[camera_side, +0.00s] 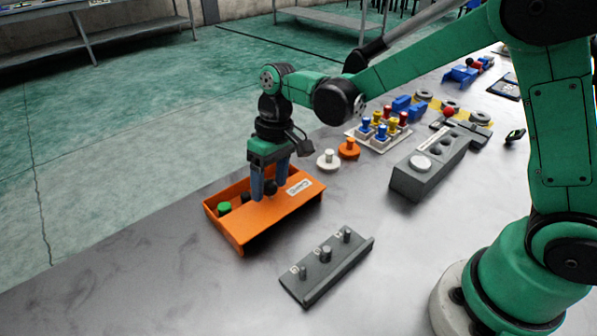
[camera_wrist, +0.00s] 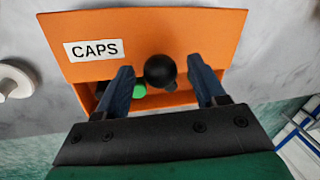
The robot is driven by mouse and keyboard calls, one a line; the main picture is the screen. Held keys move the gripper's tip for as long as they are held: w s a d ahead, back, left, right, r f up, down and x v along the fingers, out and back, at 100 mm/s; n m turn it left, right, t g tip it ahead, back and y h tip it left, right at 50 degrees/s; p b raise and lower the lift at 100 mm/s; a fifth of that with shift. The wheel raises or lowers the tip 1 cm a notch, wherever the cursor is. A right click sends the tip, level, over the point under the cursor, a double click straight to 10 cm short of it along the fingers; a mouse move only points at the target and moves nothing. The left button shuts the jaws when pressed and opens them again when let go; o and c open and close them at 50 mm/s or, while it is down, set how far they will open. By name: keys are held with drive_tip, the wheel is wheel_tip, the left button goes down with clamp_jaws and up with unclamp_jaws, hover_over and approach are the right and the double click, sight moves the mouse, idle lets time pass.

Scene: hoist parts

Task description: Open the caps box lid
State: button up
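The orange caps box (camera_side: 237,238) sits on the grey table. Its flat orange lid (camera_side: 268,213) bears a white CAPS label and covers part of the box; an uncovered part at the left shows a green cap (camera_side: 224,208) and a dark cap. The lid's round black knob (camera_wrist: 160,70) is between the fingertips of my gripper (camera_wrist: 161,72) in the wrist view, with a gap on each side. My gripper (camera_side: 270,196) points down over the lid, its blue fingers apart around the knob. The green cap also shows below the lid edge in the wrist view (camera_wrist: 139,90).
A grey block with several pegs (camera_side: 327,266) lies in front of the box. A white knobbed piece (camera_side: 328,160) and an orange one (camera_side: 348,148) stand behind it. A grey housing (camera_side: 430,165) and a tray of coloured pegs (camera_side: 378,136) are to the right. The table's left front is clear.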

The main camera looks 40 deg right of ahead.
sight(270, 180)
drive_tip(key=shift+r, duration=0.1)
drive_tip(key=shift+w+d+r, duration=0.1)
drive_tip(key=shift+d+r, duration=0.1)
drive_tip(key=shift+r, duration=0.7)
drive_tip(key=shift+s+d+r, duration=0.1)
drive_tip(key=shift+d+r, duration=0.05)
drive_tip(key=shift+r, duration=0.7)
drive_tip(key=shift+w+d+r, duration=0.1)
drive_tip(key=shift+d+r, duration=0.1)
drive_tip(key=shift+r, duration=0.7)
drive_tip(key=shift+d+r, duration=0.15)
drive_tip(key=shift+r, duration=0.1)
drive_tip(key=s+d+r+m+t+h, duration=0.2)
drive_tip(key=s+d+t, duration=0.5)
drive_tip(key=s, duration=0.2)
drive_tip(key=shift+s+d+t, duration=0.15)
drive_tip(key=shift+s+t, duration=0.05)
drive_tip(key=shift+t, duration=0.1)
